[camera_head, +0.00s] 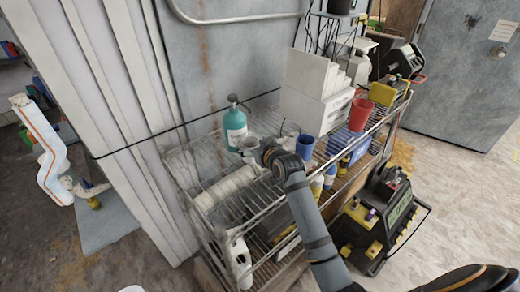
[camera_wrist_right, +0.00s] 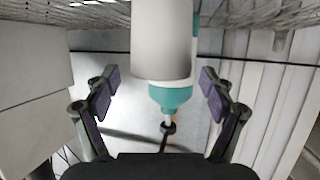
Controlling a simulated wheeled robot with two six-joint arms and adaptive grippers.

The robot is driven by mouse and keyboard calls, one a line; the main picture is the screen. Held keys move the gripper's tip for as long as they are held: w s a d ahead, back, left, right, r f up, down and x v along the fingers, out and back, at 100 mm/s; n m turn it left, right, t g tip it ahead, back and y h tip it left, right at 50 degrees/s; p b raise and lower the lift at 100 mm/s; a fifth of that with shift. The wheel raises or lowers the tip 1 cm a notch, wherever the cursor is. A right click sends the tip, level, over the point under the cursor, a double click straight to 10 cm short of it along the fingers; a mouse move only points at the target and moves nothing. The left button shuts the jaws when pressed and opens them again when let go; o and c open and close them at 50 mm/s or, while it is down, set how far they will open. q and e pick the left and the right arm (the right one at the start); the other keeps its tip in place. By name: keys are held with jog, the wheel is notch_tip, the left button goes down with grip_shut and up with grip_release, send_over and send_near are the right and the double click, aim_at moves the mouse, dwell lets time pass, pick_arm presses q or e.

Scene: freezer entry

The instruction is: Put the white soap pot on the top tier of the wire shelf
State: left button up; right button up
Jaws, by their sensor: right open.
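The white soap pot (camera_head: 249,146) shows greyish at the wire shelf's top tier (camera_head: 215,165), near the teal bottle. In the right wrist view, which looks upside down, the pot (camera_wrist_right: 160,40) is a pale cylinder overlapping the wire mesh. It looks upright on the tier, but its base contact is not clear. My right gripper (camera_head: 268,154) is close beside the pot. Its fingers (camera_wrist_right: 160,78) are open, with a gap on each side of the pot, and hold nothing.
A teal bottle (camera_head: 235,126) stands just behind the pot. White rolls (camera_head: 225,188) lie left of it. A blue cup (camera_head: 305,147), red cup (camera_head: 360,114) and white boxes (camera_head: 312,100) stand to the right. A corrugated wall (camera_head: 120,90) borders the shelf.

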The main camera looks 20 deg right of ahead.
jog(key=v, duration=0.9)
jog(key=shift+s+b, duration=0.3)
jog(key=shift+b, duration=0.1)
jog(key=shift+r, duration=0.1)
